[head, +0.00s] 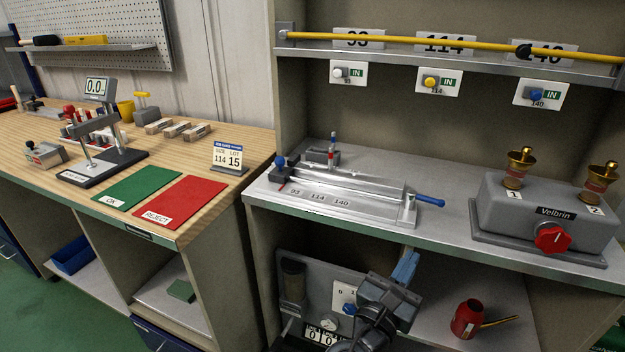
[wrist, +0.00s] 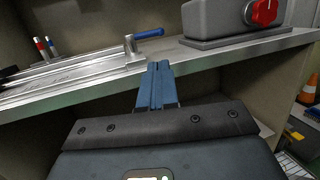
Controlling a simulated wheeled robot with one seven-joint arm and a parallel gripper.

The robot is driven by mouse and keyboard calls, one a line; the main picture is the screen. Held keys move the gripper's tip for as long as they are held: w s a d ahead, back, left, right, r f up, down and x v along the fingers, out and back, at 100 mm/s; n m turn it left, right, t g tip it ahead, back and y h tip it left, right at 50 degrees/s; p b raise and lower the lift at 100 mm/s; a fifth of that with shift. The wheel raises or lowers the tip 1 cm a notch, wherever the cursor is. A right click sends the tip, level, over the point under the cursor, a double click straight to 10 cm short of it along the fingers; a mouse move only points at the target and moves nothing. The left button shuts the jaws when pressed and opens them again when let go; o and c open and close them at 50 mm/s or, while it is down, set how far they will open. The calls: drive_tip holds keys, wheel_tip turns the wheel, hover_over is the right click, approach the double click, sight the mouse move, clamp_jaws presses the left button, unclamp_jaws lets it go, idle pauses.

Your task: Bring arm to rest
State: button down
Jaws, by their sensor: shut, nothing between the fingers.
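My gripper (head: 406,266) is in front of the steel bench, just below its front edge in the head view. Its two blue fingers are together and hold nothing. In the wrist view my gripper (wrist: 155,84) shows its fingers pointing at the bench edge, with the blue-handled lever (wrist: 149,33) beyond them. My arm is folded low in front of the lower shelf. The fingers look apart from the bench, but the exact gap cannot be told.
The metal slide fixture (head: 345,193) and the grey Velbrin box (head: 545,220) with a red knob stand on the steel bench (head: 440,222). A red oil can (head: 467,318) is on the lower shelf. The wooden bench (head: 190,145) holds green and red mats.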

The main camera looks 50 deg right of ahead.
drive_tip(key=s+a+f+m+t+y, duration=0.1)
drive_tip(key=s+a+f+t+y, duration=0.2)
drive_tip(key=a+f+t+y, duration=0.55)
drive_tip(key=s+a+f+m+y, duration=0.4)
drive_tip(key=s+a+y, duration=0.1)
drive_tip(key=a+y, duration=0.15)
drive_tip(key=s+a+r+m+t+y, duration=0.2)
drive_tip(key=s+a+r+m, duration=0.2)
drive_tip(key=r+m, duration=0.3)
drive_tip(key=s+a+r+m+t+y, duration=0.3)
drive_tip(key=r+m, duration=0.3)
drive_tip(key=r, duration=0.2)
drive_tip(key=shift+s+a+r+m, duration=0.15)
drive_tip(key=shift+s+a+m, duration=0.25)
drive_tip(key=shift+s+a, duration=0.1)
